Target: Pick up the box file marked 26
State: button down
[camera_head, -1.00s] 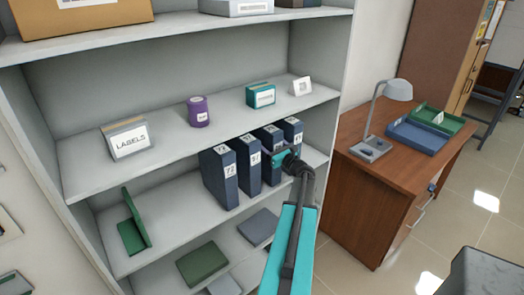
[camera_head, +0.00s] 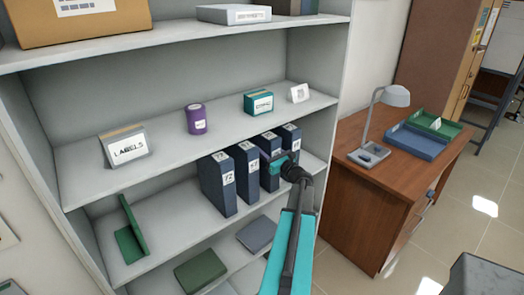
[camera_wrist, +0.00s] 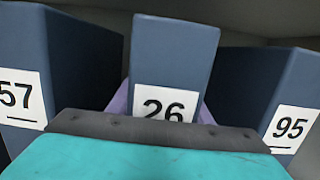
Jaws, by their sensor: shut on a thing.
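The box file marked 26 (camera_wrist: 172,65) is dark blue with a white number label and stands in the middle of the wrist view, label towards me. In the head view it is the third file (camera_head: 269,180) in a row on the shelf, partly hidden by my gripper. My gripper (camera_head: 282,163) is at its front and shut on it. In the wrist view my gripper's teal and black body (camera_wrist: 160,135) covers the lower part of the label.
File 57 (camera_wrist: 75,60) stands close on the left and file 95 (camera_wrist: 265,75) on the right. File 72 (camera_head: 217,185) is at the row's left end. A wooden desk (camera_head: 350,210) with a lamp (camera_head: 388,110) stands to the right.

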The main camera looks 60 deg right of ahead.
jog(key=shift+r, duration=0.15)
jog(key=shift+r+b, duration=0.8)
jog(key=shift+r, duration=0.3)
jog(key=r+b+v, duration=0.2)
jog(key=v, duration=0.7)
jog(key=r+b+v, duration=0.1)
jog(key=b+v, duration=0.2)
jog(key=v, duration=0.5)
jog(key=shift+s+a+r+b, duration=0.25)
jog(key=shift+s+r+b, duration=0.1)
jog(key=shift+s, duration=0.3)
